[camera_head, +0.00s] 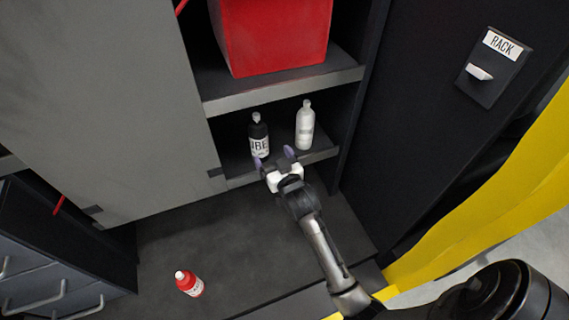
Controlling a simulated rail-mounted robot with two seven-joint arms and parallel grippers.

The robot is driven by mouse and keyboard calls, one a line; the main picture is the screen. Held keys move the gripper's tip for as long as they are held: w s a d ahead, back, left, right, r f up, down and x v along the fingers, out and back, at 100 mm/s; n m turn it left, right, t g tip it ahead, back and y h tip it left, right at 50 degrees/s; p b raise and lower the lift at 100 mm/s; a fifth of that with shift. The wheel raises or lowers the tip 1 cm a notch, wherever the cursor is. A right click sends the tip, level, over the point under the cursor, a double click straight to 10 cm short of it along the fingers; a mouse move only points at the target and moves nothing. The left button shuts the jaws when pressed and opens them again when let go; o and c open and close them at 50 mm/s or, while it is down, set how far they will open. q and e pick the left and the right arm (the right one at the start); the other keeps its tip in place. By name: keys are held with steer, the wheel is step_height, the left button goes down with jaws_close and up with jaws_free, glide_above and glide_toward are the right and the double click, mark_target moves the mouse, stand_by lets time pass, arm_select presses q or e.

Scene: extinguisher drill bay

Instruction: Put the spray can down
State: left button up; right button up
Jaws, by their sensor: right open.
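A red bottle (188,283) with a white cap is on the dark surface below. Which of these is the spray can is not certain; the black one looks most like it. My right gripper (275,158) is at the shelf's front edge, just in front of the black can, with its purple-tipped fingers apart and nothing between them. My left gripper is out of view.
A red box (272,38) sits on the shelf above. A switch plate marked RACK (494,70) is on the dark wall at right. The dark surface below is mostly clear.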

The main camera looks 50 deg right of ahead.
steer(key=s+a+f+n+g+y, duration=0.2)
steer(key=s+a+f+g, duration=0.2)
steer(key=s, duration=0.6)
steer(key=s+a+f+n+g+y, duration=0.2)
steer(key=s+a+f+g, duration=0.3)
steer(key=s, duration=0.6)
steer(key=s+a+f+n+g+y, duration=0.2)
steer(key=s+a+f+g, duration=0.2)
steer(key=s, duration=0.7)
steer(key=shift+a+f, duration=0.55)
steer(key=shift+a, duration=0.15)
